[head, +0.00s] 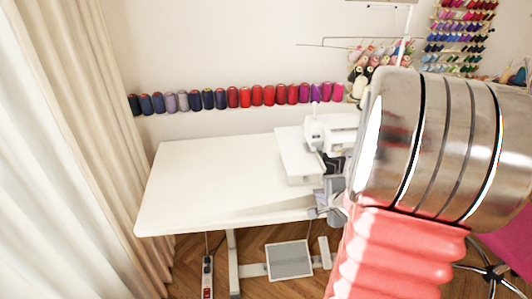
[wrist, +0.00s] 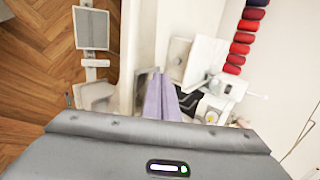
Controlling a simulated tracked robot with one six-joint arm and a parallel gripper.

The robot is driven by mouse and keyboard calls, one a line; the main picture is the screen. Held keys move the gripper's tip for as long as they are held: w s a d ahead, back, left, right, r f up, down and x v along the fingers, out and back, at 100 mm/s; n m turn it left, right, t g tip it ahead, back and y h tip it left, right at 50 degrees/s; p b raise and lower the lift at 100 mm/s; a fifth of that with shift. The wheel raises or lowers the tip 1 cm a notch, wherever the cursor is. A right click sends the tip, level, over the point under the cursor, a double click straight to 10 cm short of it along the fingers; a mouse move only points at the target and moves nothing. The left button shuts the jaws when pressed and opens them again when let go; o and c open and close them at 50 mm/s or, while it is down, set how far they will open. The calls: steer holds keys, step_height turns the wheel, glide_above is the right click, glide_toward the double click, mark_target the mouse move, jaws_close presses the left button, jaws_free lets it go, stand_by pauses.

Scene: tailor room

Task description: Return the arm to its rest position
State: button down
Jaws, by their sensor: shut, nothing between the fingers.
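My arm fills the right side of the head view, with a metal joint and a red ribbed sleeve in front of the table's right end. My gripper (head: 316,212) shows partly behind the arm, close to the front edge of the white table (head: 200,180). In the wrist view its two lavender fingers (wrist: 161,85) are together with nothing between them. They point towards the white sewing machine (head: 322,132), which also shows in the wrist view (wrist: 219,105). I cannot tell the exact gap between fingers and table.
A row of thread spools (head: 265,95) runs along the back wall. A foot pedal (head: 289,259) lies on the wooden floor under the table. A beige curtain (head: 85,120) hangs at left. The table's left half is clear. A pink chair (head: 508,246) is at right.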

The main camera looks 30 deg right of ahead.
steer(key=s+d+f+n+g+h, duration=0.1)
steer(key=s+d+f+n+g, duration=0.3)
steer(key=s, duration=0.3)
steer(key=s+a+r+n+g, duration=0.2)
steer(key=s+a+r+n, duration=0.1)
steer(key=a+r+n, duration=0.15)
steer(key=a+r+n+t+y, duration=0.1)
steer(key=a+r+n, duration=0.3)
steer(key=a, duration=0.7)
steer(key=w+a+r+n+y, duration=0.1)
steer(key=a+r+n, duration=0.4)
steer(key=a, duration=0.6)
steer(key=a+r+n+t+y, duration=0.1)
steer(key=a+r+n+y, duration=0.2)
steer(key=a, duration=0.8)
step_height(320, 180, up, 4)
steer(key=shift+w+a+r+n+t, duration=0.1)
steer(key=shift+w+a+n+t, duration=0.15)
steer(key=shift+n, duration=0.9)
steer(key=shift+s+d, duration=0.1)
steer(key=shift+d, duration=0.05)
